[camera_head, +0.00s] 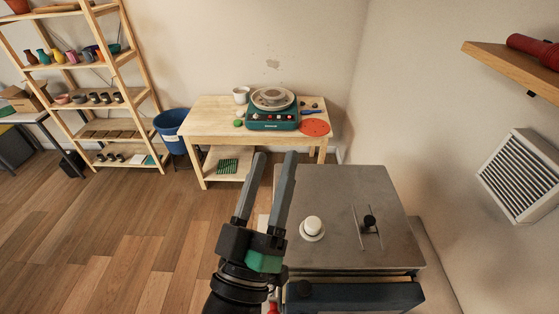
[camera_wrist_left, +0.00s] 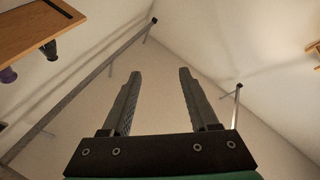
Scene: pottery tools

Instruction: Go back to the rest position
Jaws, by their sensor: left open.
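My left gripper (camera_head: 272,170) is in the lower middle of the head view, its two long grey fingers pointing up and away. It is open with nothing between the fingers. It also shows open and empty in the left wrist view (camera_wrist_left: 159,80), with bare wall and ceiling behind it. In the head view it appears just left of a grey metal-topped box (camera_head: 340,190). My right gripper is in neither view.
On the box top are a white knob (camera_head: 312,227) and a black-handled latch (camera_head: 369,221). A wooden table (camera_head: 205,128) bears a teal pottery wheel (camera_head: 272,122). A blue bin (camera_head: 172,134) and a wooden shelf rack (camera_head: 131,56) stand left. A wall shelf (camera_head: 510,67) hangs right. The floor at left is clear.

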